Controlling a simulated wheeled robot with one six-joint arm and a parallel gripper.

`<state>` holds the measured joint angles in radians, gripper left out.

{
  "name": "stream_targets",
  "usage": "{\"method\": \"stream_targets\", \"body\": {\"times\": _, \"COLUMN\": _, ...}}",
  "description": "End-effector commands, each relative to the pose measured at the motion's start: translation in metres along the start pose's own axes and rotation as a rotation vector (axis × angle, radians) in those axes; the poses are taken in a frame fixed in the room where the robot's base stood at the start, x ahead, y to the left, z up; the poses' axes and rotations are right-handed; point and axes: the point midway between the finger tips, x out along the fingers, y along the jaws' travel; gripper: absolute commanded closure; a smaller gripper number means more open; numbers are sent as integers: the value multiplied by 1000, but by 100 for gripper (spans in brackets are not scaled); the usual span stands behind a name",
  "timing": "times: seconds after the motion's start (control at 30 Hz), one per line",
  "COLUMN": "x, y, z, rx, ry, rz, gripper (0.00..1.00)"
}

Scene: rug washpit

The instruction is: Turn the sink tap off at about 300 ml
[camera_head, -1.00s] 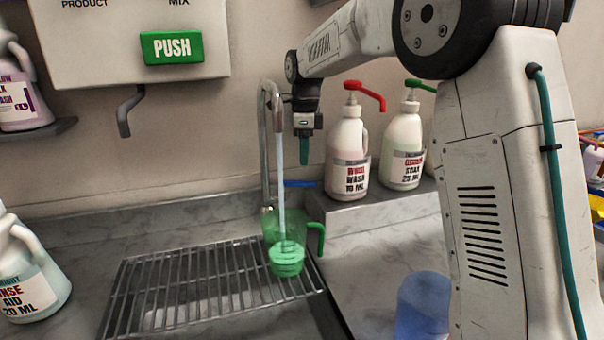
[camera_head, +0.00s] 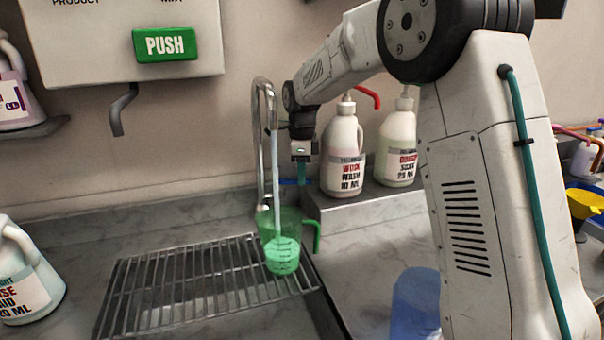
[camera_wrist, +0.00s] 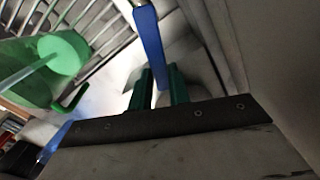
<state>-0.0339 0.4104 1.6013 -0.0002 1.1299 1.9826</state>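The sink tap (camera_head: 266,130) is a tall metal spout with a stream of water (camera_head: 275,170) running from it. The stream falls into a green see-through measuring jug (camera_head: 290,222), which stands on a metal grate and holds green-looking liquid in its lower part. The tap's blue lever (camera_head: 290,182) sticks out to the right, behind the jug. It also shows in the wrist view (camera_wrist: 151,45), with its end between or just above my fingertips. My gripper (camera_wrist: 159,82) has its two green fingers apart, with a gap between them. In the head view my gripper (camera_head: 301,178) is at the lever.
Two pump bottles, one (camera_head: 343,155) and another (camera_head: 397,150), stand on a ledge close right of my gripper. A dispenser with a green PUSH button (camera_head: 166,45) hangs at the upper left. The grate (camera_head: 150,290) is clear left of the jug.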

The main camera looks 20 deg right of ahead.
Motion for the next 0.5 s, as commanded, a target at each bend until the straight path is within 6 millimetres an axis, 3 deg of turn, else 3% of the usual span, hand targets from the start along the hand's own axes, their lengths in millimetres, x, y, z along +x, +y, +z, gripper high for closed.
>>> {"method": "stream_targets", "body": {"times": 0.17, "x": 0, "y": -1, "z": 0, "rx": -16, "ry": 0, "rz": 0, "gripper": 100}}
{"method": "stream_targets", "body": {"times": 0.5, "x": 0, "y": -14, "z": 2, "rx": -251, "ry": 0, "rz": 0, "gripper": 100}}
